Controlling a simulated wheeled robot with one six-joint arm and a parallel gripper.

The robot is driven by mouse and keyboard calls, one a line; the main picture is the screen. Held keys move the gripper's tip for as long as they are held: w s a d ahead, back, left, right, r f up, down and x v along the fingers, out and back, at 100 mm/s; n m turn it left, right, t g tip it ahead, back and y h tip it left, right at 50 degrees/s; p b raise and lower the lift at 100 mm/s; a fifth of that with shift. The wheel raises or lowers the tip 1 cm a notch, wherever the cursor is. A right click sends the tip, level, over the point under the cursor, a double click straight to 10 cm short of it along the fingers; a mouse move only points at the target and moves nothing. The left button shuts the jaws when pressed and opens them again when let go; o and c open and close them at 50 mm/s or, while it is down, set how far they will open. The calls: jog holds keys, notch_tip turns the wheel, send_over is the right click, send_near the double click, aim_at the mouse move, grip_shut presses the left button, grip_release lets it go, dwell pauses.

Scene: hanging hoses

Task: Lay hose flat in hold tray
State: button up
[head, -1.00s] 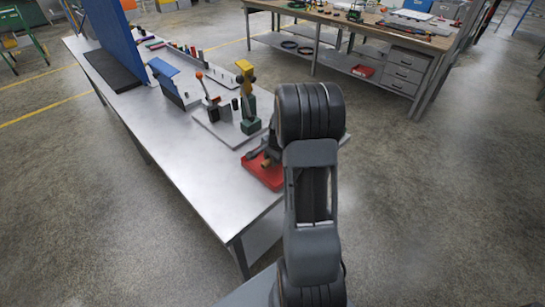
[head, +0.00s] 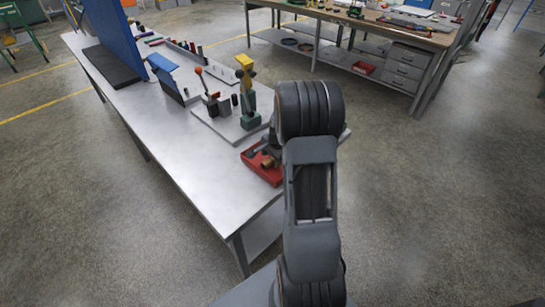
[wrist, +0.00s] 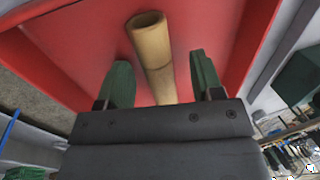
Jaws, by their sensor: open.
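The hose (wrist: 153,58), a short tan tube with an open end, lies against the red floor of the hold tray (wrist: 85,45) in the wrist view. The head view shows the tray (head: 263,174) on the near end of the grey table, with a brown bit of the hose (head: 267,162) in it. My gripper (wrist: 160,62) is open, with one green finger on each side of the hose and gaps between. The hose's lower end is hidden behind my gripper's body. My arm hides the tray's right part in the head view.
A blue panel (head: 115,45) rises at the far left. The table's front left is bare.

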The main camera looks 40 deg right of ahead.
jog(key=v, duration=1.3)
jog(key=shift+r, duration=0.4)
jog(key=shift+s+d, duration=0.1)
jog(key=s+a+r+n, duration=0.1)
jog(key=s+a+n, duration=0.6)
jog(key=a, duration=0.3)
jog(key=s+a+r+n+t, duration=0.1)
jog(key=s+a+r+n, duration=0.1)
jog(key=s+a+n, duration=0.5)
jog(key=shift+a+n, duration=1)
jog(key=shift+a, duration=0.9)
